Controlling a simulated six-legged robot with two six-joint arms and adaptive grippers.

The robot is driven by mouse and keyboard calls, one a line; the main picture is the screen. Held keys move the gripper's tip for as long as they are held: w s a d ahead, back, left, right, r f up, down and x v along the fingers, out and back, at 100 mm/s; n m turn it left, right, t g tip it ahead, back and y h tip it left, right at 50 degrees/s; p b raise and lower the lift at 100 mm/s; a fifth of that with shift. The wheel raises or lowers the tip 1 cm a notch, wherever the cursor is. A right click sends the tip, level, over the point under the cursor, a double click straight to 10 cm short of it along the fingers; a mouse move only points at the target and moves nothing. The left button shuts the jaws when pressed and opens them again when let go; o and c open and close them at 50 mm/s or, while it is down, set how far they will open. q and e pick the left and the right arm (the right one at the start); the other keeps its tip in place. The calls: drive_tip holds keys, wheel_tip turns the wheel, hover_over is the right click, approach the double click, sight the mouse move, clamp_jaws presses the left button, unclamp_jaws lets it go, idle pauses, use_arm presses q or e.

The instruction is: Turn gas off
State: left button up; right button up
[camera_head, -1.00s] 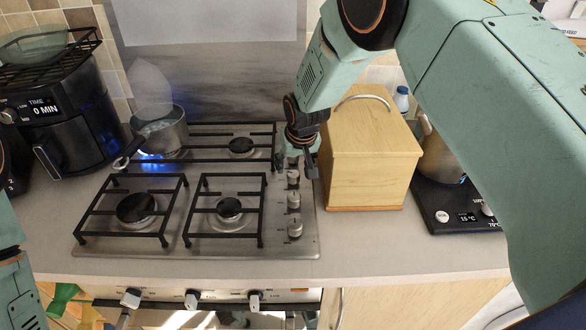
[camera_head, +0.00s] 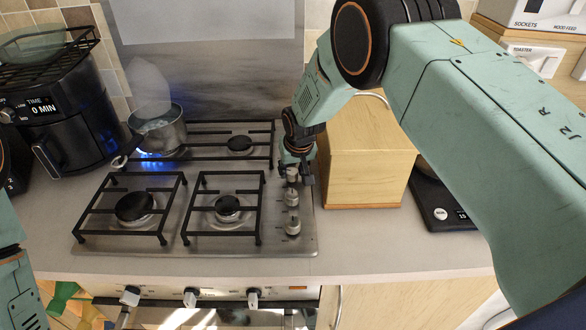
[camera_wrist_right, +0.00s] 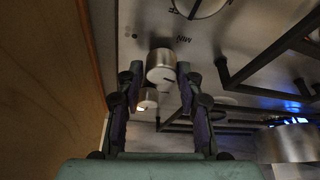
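The gas hob (camera_head: 180,247) has a column of knobs on its right side. A blue flame (camera_head: 158,166) burns at the back left burner under a steaming pot (camera_head: 160,130). My right gripper (camera_head: 297,180) is low over the back part of the knob column and hides some knobs. The front knob (camera_head: 293,228) and the middle knob (camera_head: 291,197) show in front of it. In the right wrist view my gripper's fingers (camera_wrist_right: 160,78) are apart, with a metal knob (camera_wrist_right: 160,66) between their tips and another knob (camera_wrist_right: 147,98) further back. I cannot tell whether they touch. My left gripper is out of view.
A wooden box (camera_head: 365,160) stands close to the right of the knobs, and its side fills the left of the wrist view. Black pan grates (camera_head: 228,182) lie left of the knobs. An air fryer (camera_head: 70,120) stands at the left.

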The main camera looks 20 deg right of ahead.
drive_tip(key=shift+a, duration=0.2)
drive_tip(key=c, duration=0.5)
drive_tip(key=shift+d, duration=0.1)
drive_tip(key=shift+c, duration=0.7)
drive_tip(key=shift+b, duration=0.45)
drive_tip(key=m+h+b, duration=0.1)
drive_tip(key=m+b, duration=0.2)
drive_tip(key=b, duration=0.2)
drive_tip(key=m+h+b, duration=0.1)
drive_tip(key=m+b, duration=0.3)
drive_tip(key=b, duration=0.1)
drive_tip(key=shift+w+a+f+g+h+b, duration=0.1)
drive_tip(key=shift+a+g+h+b, duration=0.1)
drive_tip(key=shift+g+h+b, duration=0.15)
drive_tip(key=m+g+b, duration=0.1)
drive_tip(key=m, duration=0.2)
drive_tip(key=shift+h+b, duration=0.35)
drive_tip(key=shift+w+r+m+g+h+b, duration=0.1)
drive_tip(key=shift+m+g+h+b, duration=0.2)
drive_tip(key=shift+m, duration=0.7)
drive_tip(key=shift+r+m+g+h+b, duration=0.1)
drive_tip(key=shift+m+g, duration=0.25)
drive_tip(key=shift+m, duration=0.65)
drive_tip(key=o, duration=1.2)
drive_tip(key=shift+c, duration=0.2)
